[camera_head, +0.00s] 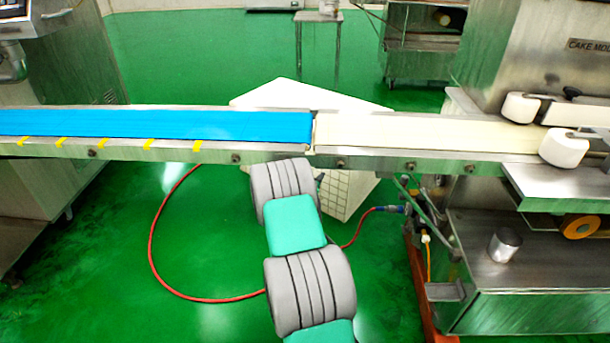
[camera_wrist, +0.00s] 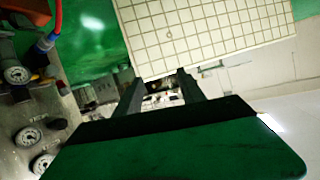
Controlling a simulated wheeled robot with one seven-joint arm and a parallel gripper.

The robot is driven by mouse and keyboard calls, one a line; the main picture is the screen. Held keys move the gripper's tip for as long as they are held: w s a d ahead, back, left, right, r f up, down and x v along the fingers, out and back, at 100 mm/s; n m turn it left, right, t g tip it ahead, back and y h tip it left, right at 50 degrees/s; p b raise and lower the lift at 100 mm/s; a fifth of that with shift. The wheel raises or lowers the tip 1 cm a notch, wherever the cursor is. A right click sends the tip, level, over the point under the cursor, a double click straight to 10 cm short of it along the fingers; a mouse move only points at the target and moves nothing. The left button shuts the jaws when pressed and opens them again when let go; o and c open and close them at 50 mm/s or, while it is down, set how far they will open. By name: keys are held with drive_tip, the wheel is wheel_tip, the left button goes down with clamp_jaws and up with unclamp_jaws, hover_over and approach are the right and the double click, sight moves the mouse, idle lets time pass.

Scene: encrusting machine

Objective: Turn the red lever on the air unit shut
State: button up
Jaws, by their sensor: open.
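The air unit shows at the left edge of the wrist view as a grey metal panel (camera_wrist: 85,125) with round gauges (camera_wrist: 30,137). A red hose with a blue fitting (camera_wrist: 45,43) meets it at the upper left. A small dark red part lies close by the fitting; I cannot tell whether it is the lever. My gripper (camera_wrist: 162,84) is open and empty, its two dark fingers right of the gauges and apart from them. In the head view the blue fitting (camera_head: 390,209) shows under the conveyor; my gripper is hidden there and the lever cannot be made out.
A conveyor with a blue belt (camera_head: 160,124) and a cream belt (camera_head: 420,133) crosses above my forearm. A white box with a grid side (camera_head: 345,195) stands behind my arm. The red hose (camera_head: 152,240) loops over the green floor. A steel machine (camera_head: 540,300) stands right.

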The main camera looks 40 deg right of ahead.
drive_tip(key=shift+w+a+r, duration=0.1)
drive_tip(key=shift+w+a, duration=0.2)
drive_tip(key=shift+a, duration=0.2)
drive_tip(key=shift+w+a+r, duration=0.1)
drive_tip(key=shift+w+a, duration=0.15)
drive_tip(key=shift+a, duration=0.2)
drive_tip(key=shift+c, duration=0.6)
